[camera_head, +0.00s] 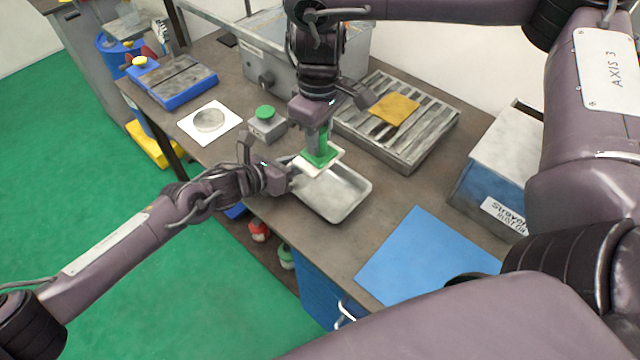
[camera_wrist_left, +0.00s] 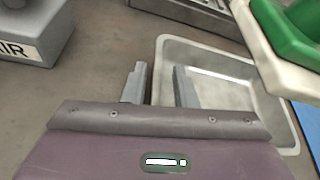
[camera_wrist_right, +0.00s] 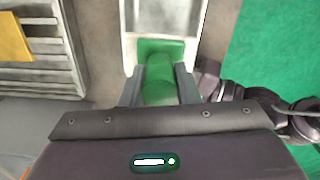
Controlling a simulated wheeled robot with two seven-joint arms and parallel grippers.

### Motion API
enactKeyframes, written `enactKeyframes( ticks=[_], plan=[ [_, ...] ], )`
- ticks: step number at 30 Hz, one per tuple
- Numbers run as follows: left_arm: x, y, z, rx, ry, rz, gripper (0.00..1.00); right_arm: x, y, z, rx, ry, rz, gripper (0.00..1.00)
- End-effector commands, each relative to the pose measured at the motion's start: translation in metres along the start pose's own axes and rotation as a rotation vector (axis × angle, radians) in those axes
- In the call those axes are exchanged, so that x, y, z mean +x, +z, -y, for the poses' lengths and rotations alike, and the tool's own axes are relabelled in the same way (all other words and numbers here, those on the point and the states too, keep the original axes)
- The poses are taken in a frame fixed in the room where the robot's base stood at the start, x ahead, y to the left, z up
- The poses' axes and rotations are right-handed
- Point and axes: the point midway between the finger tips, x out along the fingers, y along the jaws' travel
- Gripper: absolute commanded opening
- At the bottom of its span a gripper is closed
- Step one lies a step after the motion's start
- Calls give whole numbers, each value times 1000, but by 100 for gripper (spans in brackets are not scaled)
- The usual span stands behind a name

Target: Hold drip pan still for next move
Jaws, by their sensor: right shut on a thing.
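The drip pan (camera_head: 345,201) is a shallow, pale metal tray lying on the brown bench. It also shows in the left wrist view (camera_wrist_left: 225,82). My left gripper (camera_head: 288,178) is at the pan's left end. Its fingers (camera_wrist_left: 160,88) are apart, with the pan's near wall showing between them; I cannot tell whether they touch it. My right gripper (camera_head: 318,133) is shut on the green handle (camera_wrist_right: 158,82) of a white plate (camera_head: 310,168). It holds this above the pan's far left part, and the plate hides some of the pan.
A grey box with a green button (camera_head: 265,122) stands behind the left gripper. A slatted grey block with a yellow pad (camera_head: 395,108) stands behind the pan. A blue mat (camera_head: 425,262) lies at the right front. A blue and white box (camera_head: 497,170) stands at the right.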

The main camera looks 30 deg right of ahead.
Motion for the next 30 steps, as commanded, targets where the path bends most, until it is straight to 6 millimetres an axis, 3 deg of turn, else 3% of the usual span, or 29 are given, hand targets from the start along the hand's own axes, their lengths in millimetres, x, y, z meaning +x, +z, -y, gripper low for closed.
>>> enactKeyframes(
  ticks=[8, 13, 24, 30],
  plan=[
    [0, 0, 0, 0, 0, 0, 28, 0, 0, 0, 0, 0, 0, 7],
    [-13, 0, -1, 0, 1, 0, 28, 0, 0, 0, 0, 0, 0, 7],
    [-85, 0, -2, 0, 3, 0, 28, 0, 0, 0, 0, 0, 0, 7],
    [-112, 0, -1, -1, 1, -1, 28, 0, 0, 0, 0, 0, 0, 7]
  ],
)
